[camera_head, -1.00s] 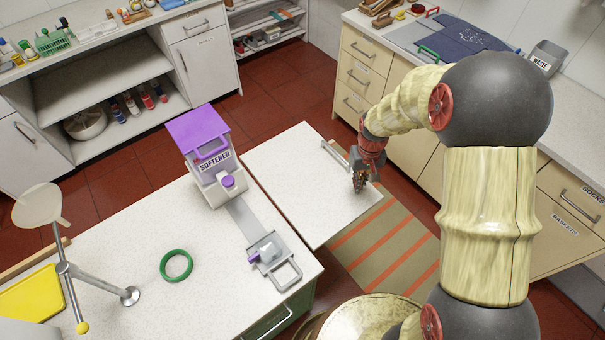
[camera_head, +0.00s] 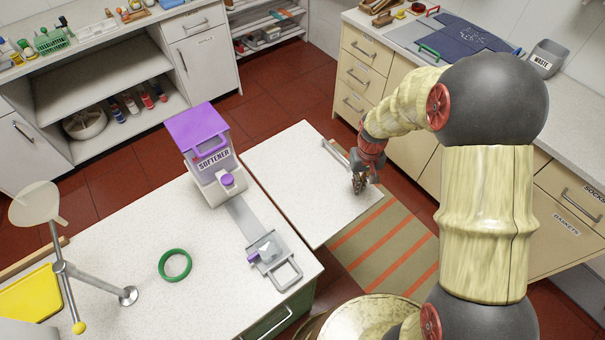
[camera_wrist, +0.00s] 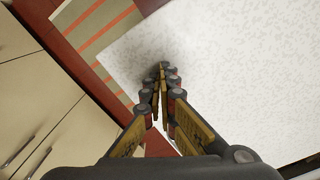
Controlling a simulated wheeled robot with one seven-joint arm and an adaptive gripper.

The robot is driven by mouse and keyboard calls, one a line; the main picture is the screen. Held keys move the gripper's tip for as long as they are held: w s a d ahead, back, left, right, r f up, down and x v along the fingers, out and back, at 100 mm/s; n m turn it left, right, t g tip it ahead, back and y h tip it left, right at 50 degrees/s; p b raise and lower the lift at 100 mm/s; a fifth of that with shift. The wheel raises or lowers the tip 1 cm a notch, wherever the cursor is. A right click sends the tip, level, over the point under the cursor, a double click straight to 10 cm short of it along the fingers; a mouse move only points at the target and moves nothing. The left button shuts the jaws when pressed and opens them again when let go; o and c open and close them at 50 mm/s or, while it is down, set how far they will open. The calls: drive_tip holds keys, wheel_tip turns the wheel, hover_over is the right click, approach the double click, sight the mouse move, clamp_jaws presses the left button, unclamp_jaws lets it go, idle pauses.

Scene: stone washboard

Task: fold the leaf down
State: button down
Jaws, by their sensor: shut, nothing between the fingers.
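The leaf (camera_head: 290,175) is a white speckled panel that stands out level from the right side of the white-topped counter. A metal bar handle (camera_head: 335,152) lies along its far right edge. My gripper (camera_head: 359,187) is at the leaf's right end, near the corner, pointing down. In the wrist view my gripper (camera_wrist: 161,72) is shut and empty, its fingertips over the leaf's speckled surface (camera_wrist: 230,60) near its edge. A dark shadow lies at the tips; I cannot tell whether they touch the surface.
A softener dispenser (camera_head: 212,165), a green ring (camera_head: 175,265) and a metal stand (camera_head: 128,296) are on the counter. A striped mat (camera_head: 385,250) lies on the floor below the leaf.

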drive_tip(key=shift+f+b, duration=1.05)
drive_tip(key=shift+f, duration=1)
drive_tip(key=shift+r, duration=0.2)
drive_tip(key=r+p, duration=0.2)
drive_tip(key=r, duration=0.1)
drive_tip(key=w+d+r+p, duration=0.1)
drive_tip(key=r+p, duration=0.1)
drive_tip(key=r, duration=0.1)
drive_tip(key=d+r+p, duration=0.1)
drive_tip(key=r+p, duration=0.1)
drive_tip(key=r, duration=0.2)
drive_tip(key=shift+w+d+p, duration=0.2)
drive_tip(key=shift+w+p, duration=0.15)
drive_tip(key=shift+p, duration=0.05)
drive_tip(key=shift+f, duration=0.1)
